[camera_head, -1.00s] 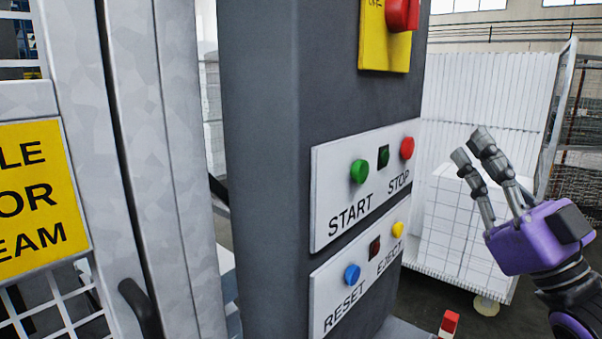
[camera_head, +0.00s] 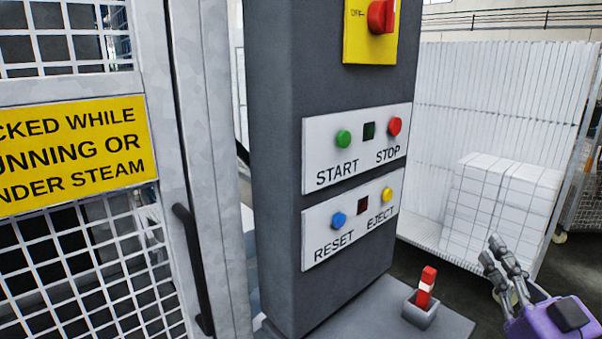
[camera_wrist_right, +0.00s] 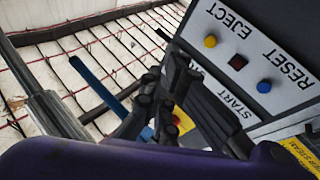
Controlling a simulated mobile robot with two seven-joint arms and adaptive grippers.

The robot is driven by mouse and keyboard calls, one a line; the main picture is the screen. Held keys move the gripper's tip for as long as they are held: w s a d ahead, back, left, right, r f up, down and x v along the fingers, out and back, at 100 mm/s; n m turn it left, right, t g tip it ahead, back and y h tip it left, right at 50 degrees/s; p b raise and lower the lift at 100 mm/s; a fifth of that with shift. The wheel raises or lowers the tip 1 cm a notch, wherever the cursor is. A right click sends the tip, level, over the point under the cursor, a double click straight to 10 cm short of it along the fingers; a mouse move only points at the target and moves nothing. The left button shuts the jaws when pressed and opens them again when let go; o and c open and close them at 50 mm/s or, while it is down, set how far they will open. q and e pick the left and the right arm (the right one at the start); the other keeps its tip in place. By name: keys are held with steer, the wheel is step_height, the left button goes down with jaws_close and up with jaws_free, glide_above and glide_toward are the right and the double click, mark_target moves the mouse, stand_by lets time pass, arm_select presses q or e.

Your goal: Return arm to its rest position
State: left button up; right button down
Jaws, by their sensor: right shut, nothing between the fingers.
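My right gripper (camera_head: 507,268), with a purple body and grey fingers, is at the lower right of the head view. It is shut and empty, apart from the control column (camera_head: 278,150) and in front of the white cart. In the right wrist view its dark fingers (camera_wrist_right: 160,100) show close together, with the button panel (camera_wrist_right: 250,60) beyond them, appearing upside down. My left gripper is not in view.
The column carries START, STOP, RESET and EJECT buttons and a red rotary switch (camera_head: 381,15). A mesh gate (camera_head: 85,270) with a yellow sign (camera_head: 75,155) stands left.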

steer(key=s+a+f+m+g+h+p, duration=0.15)
steer(key=s+f+g, duration=0.35)
steer(key=f, duration=1)
steer(key=s+a+f+m+g+h, duration=0.15)
steer(key=s+f, duration=0.45)
steer(key=f, duration=0.9)
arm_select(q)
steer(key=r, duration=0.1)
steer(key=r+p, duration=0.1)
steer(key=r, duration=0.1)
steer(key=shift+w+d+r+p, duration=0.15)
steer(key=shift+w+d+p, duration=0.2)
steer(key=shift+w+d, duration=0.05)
arm_select(e)
steer(key=s+a+f+g, duration=0.3)
steer(key=s+a+f, duration=0.3)
steer(key=s+f, duration=0.2)
steer(key=s+a+f+g, duration=0.3)
steer(key=s+a+f, duration=0.3)
steer(key=s+f, duration=0.3)
steer(key=shift+s+g, duration=0.35)
steer(key=shift+s, duration=0.8)
steer(key=shift+d+f, duration=0.1)
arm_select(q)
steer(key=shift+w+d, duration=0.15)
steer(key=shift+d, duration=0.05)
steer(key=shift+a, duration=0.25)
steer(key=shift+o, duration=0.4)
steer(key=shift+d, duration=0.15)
